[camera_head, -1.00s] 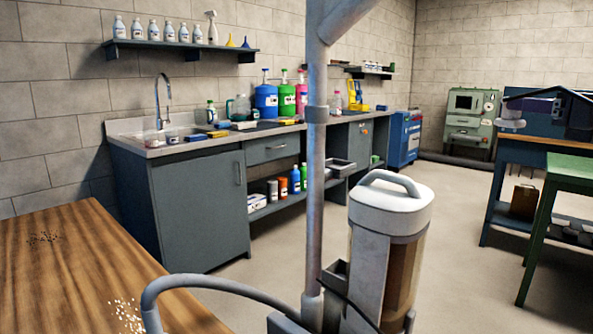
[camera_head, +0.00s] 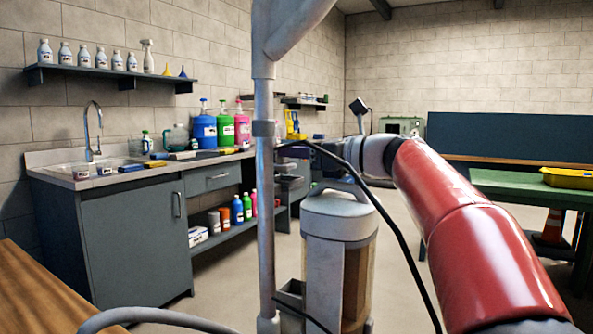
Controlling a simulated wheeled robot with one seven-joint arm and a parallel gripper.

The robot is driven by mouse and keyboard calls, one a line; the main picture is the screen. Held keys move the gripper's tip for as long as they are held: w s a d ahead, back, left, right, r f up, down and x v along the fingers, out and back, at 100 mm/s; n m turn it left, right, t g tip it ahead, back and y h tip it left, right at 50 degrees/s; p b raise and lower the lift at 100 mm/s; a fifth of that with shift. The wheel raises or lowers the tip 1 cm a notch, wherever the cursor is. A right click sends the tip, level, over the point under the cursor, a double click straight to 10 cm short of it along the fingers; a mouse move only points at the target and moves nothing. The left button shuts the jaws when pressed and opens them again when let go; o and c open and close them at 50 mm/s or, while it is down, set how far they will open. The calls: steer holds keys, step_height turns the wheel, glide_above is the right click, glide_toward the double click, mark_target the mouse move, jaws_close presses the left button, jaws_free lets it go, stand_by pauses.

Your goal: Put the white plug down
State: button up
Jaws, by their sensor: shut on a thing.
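My gripper (camera_head: 300,151) is at the end of my red arm, which reaches in from the lower right. It is dark and points left, with its fingertips close to the grey upright pole in the middle of the head view. It is shut on the white plug. The plug is small and largely hidden around the fingertips and the pole, so I cannot make out its outline. The gripper appears above the pale canister, with the sink counter farther back.
A sink counter (camera_head: 128,232) along the left wall carries bottles and coloured jugs. A wooden table top (camera_head: 45,295) is at lower left. A green table (camera_head: 500,184) with a yellow tray (camera_head: 571,178) is at right, near an orange cone (camera_head: 552,228). Floor shows between them.

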steer(key=shift+f, duration=1.25)
steer(key=shift+f, duration=0.1)
steer(key=shift+f+b, duration=0.15)
steer(key=shift+b, duration=0.25)
steer(key=o, duration=1.1)
steer(key=shift+c, duration=0.2)
steer(key=shift+r, duration=0.2)
steer(key=shift+s+d, duration=0.1)
steer(key=shift+d, duration=0.05)
steer(key=b+v, duration=0.1)
steer(key=v, duration=1)
steer(key=shift+s+d, duration=0.2)
steer(key=shift+d, duration=0.05)
